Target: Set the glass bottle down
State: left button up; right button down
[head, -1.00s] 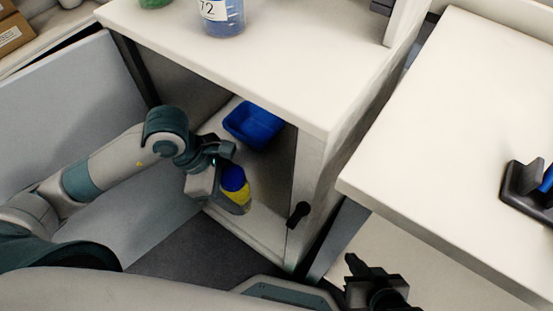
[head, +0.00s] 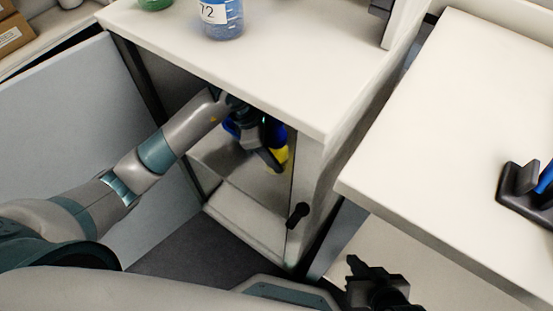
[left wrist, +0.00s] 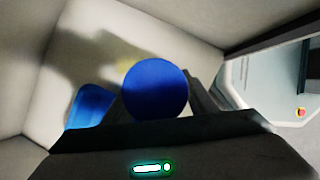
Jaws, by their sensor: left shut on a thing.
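The glass bottle (head: 281,155) has a blue cap and a yellow body. In the head view it is inside the open cabinet, mostly hidden behind my left gripper (head: 268,150). In the left wrist view its round blue cap (left wrist: 155,89) shows from above, between the fingers. My left gripper is shut on the bottle, near the cabinet's right wall. Whether the bottle's base touches the cabinet floor cannot be seen. My right gripper (head: 362,272) is at the bottom of the head view, outside the cabinet, away from the bottle; its finger opening is unclear.
A blue bin (left wrist: 90,106) stands inside the cabinet beside the bottle, mostly hidden by my arm in the head view. The cabinet's front floor (head: 245,215) is clear. The open door (head: 70,110) is at left. The cabinet top (head: 290,60) hangs over the arm.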

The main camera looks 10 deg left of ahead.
pick_arm(q)
jog(key=shift+f, duration=0.2)
notch_tip(320, 180, down, 4)
jog(key=shift+r, duration=0.25)
jog(key=shift+w+d+f, duration=0.1)
jog(key=shift+w+f, duration=0.1)
jog(key=shift+f+b, duration=0.1)
jog(key=shift+b, duration=0.2)
jog(key=o, duration=1.4)
jog(key=shift+p+v, duration=0.45)
jog(key=shift+v, duration=3.4)
